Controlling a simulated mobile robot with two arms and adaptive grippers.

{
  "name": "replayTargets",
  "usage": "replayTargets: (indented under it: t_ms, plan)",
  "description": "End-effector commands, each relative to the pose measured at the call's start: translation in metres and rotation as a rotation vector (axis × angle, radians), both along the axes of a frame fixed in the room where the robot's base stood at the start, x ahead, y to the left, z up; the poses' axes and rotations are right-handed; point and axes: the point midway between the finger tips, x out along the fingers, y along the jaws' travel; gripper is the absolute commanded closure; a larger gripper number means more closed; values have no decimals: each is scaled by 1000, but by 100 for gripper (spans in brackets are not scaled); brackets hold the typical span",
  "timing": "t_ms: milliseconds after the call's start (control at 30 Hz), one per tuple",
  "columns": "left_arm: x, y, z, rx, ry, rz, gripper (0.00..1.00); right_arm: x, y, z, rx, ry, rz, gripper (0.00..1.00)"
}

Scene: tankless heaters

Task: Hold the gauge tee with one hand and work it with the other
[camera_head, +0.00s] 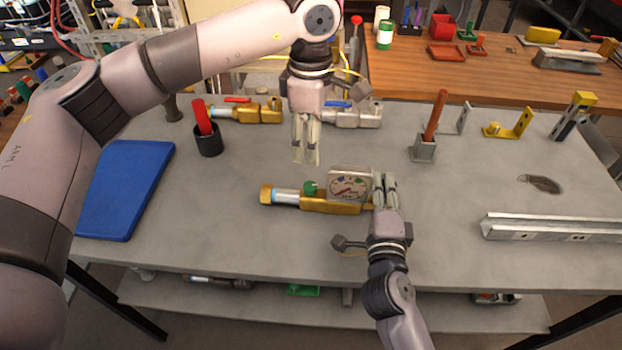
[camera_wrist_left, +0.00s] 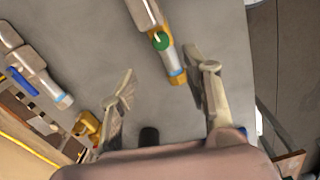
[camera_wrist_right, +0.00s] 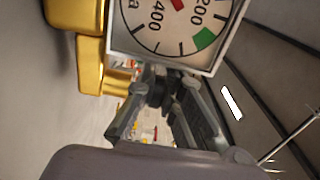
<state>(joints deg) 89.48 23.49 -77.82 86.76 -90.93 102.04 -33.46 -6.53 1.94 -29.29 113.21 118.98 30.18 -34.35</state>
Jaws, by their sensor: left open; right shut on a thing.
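The dial (camera_wrist_right: 175,25) and brass body (camera_wrist_right: 90,30) fill the top of the right wrist view; the exact contact is hidden. My left gripper (camera_head: 306,158) is open and empty, pointing down above and behind the green knob. In the left wrist view the knob (camera_wrist_left: 160,41) lies beyond the open fingers (camera_wrist_left: 160,68).
Behind my left gripper are a brass valve with a red handle (camera_head: 262,112) and a silver valve with a blue handle (camera_head: 362,116).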

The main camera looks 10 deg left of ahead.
Motion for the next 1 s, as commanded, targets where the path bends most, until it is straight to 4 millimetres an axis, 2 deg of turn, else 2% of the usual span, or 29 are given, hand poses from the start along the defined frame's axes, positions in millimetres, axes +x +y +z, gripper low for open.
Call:
replayTargets:
  t_ms: [200,333,800,1000]
  plan:
    - [-1,-1,5,0,1,179,55,0,0,1,2,-2,-1,100]
    - [-1,0,-3,1,2,203,55,0,0,1,2,-2,-1,100]
    - [-2,0,-90,2,3,201,55,0,0,1,2,-1,-1,100]
    - [-1,-1,-109,1,1,201,55,0,0,1,2,-1,-1,100]
